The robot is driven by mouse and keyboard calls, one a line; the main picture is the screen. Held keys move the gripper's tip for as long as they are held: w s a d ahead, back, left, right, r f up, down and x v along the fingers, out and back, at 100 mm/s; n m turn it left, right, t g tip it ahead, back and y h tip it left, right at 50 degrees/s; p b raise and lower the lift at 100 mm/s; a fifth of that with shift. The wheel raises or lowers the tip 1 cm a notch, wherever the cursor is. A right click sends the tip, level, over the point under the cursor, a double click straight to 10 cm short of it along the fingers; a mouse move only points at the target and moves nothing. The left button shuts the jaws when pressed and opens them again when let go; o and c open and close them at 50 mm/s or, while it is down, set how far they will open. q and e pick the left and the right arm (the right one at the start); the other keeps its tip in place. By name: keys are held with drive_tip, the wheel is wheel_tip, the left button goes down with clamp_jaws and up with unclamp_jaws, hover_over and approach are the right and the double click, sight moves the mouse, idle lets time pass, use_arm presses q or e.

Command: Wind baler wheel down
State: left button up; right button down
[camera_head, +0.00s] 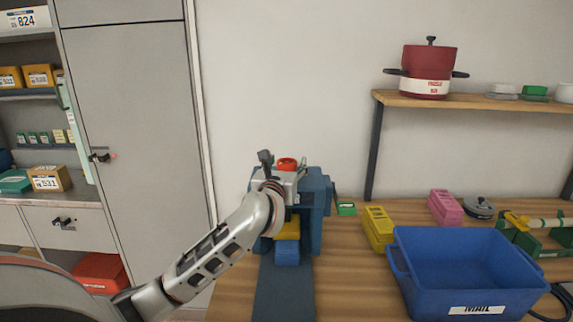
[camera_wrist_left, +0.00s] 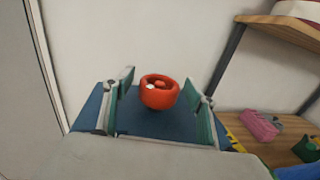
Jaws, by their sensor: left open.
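The baler (camera_head: 317,205) is a blue machine on the wooden bench, with a yellow block and a blue block in its front opening. Its wheel (camera_head: 287,162) is a red, round, cup-like knob on top. My left gripper (camera_head: 284,165) is over the top of the baler and hides part of it. In the left wrist view the wheel (camera_wrist_left: 160,96) shows between the two open fingers, with a gap on each side. I cannot tell its exact depth relative to the fingertips. My right gripper is not in view.
A blue mail bin (camera_head: 468,270), a yellow block (camera_head: 378,228) and a pink block (camera_head: 445,207) stand right of the baler. A dark strip (camera_head: 284,295) runs forward from it. A wall shelf (camera_head: 470,102) holds a red pot (camera_head: 428,72). A grey cabinet (camera_head: 135,120) stands left.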

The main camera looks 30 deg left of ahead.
use_arm(q)
drive_tip(key=v, duration=1.2)
drive_tip(key=shift+s+f, duration=0.1)
drive_tip(key=shift+f, duration=0.05)
